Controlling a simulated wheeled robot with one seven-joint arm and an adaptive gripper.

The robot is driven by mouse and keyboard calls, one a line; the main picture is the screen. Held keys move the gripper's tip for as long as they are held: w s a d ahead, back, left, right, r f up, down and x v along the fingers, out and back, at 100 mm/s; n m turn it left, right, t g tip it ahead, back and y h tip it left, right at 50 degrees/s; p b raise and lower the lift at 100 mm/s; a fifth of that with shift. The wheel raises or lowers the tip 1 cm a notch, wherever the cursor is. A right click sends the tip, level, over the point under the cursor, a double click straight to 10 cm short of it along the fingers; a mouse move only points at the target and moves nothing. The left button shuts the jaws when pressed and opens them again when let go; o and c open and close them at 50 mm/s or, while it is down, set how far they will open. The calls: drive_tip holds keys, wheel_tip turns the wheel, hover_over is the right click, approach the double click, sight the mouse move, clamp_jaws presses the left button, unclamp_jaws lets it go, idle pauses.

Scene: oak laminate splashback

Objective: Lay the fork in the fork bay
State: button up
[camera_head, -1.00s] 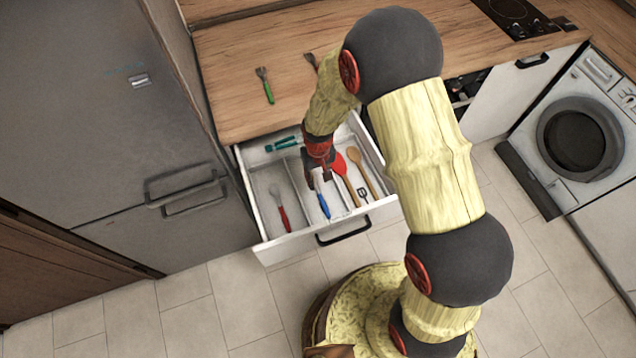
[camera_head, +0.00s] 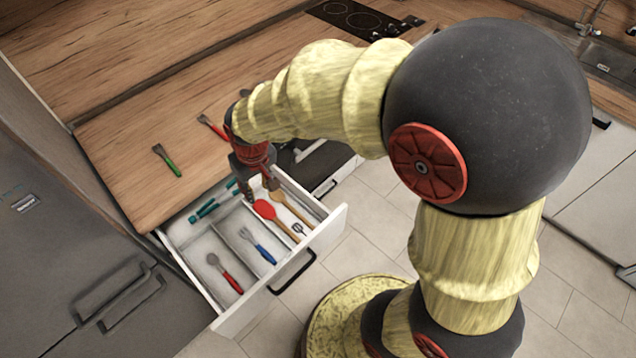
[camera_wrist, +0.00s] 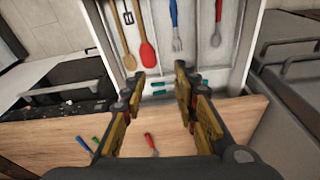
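The blue-handled fork (camera_head: 258,246) lies in the middle bay of the open drawer (camera_head: 196,274), tines toward the back. It also shows in the wrist view (camera_wrist: 176,28). My gripper (camera_head: 261,189) is over the back right of the drawer, apart from the blue fork. In the wrist view my gripper (camera_wrist: 162,77) has its fingers spread with nothing between them.
A red-handled spoon (camera_head: 225,272) lies in the left bay. The right bay holds a red spatula (camera_head: 266,211), a wooden spoon (camera_head: 284,203) and a slotted turner (camera_head: 299,229). A teal-handled utensil (camera_head: 207,208) lies at the drawer's back. The counter (camera_head: 130,190) is mostly clear.

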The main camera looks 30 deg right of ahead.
drive_tip(key=s+d+r+m+t, duration=0.1)
drive_tip(key=s+d+r, duration=0.3)
drive_tip(key=s+r, duration=0.4)
drive_tip(key=s+d+r+m+t, duration=0.1)
drive_tip(key=s+d+r, duration=0.3)
drive_tip(key=s+r, duration=0.5)
drive_tip(key=shift+s+d+t, duration=0.15)
drive_tip(key=shift+s+t, duration=0.05)
drive_tip(key=shift+t, duration=0.5)
